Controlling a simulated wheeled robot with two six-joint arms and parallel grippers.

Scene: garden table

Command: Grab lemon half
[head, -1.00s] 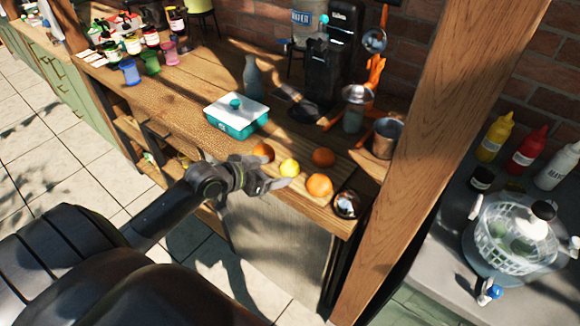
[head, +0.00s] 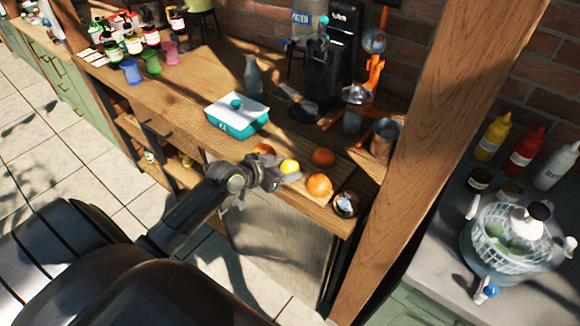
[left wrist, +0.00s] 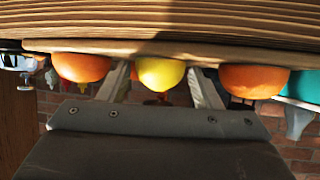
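The yellow lemon half (head: 289,167) lies on a wooden board near the table's front edge, among orange fruits. It also shows in the left wrist view (left wrist: 160,73), between the two fingers of my left gripper (left wrist: 160,88). The fingers are spread apart, one on each side of the lemon, with a small gap visible on at least one side. In the head view my left gripper (head: 281,177) is at the lemon and partly covers it. My right gripper is not in view.
Orange fruits stand close by: one behind (head: 323,157), one to the right (head: 319,185) and one partly hidden at left (head: 264,149). A small dark bowl (head: 346,206) sits at the front right corner. A teal box (head: 238,117) stands back left. A wooden post (head: 425,150) rises at right.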

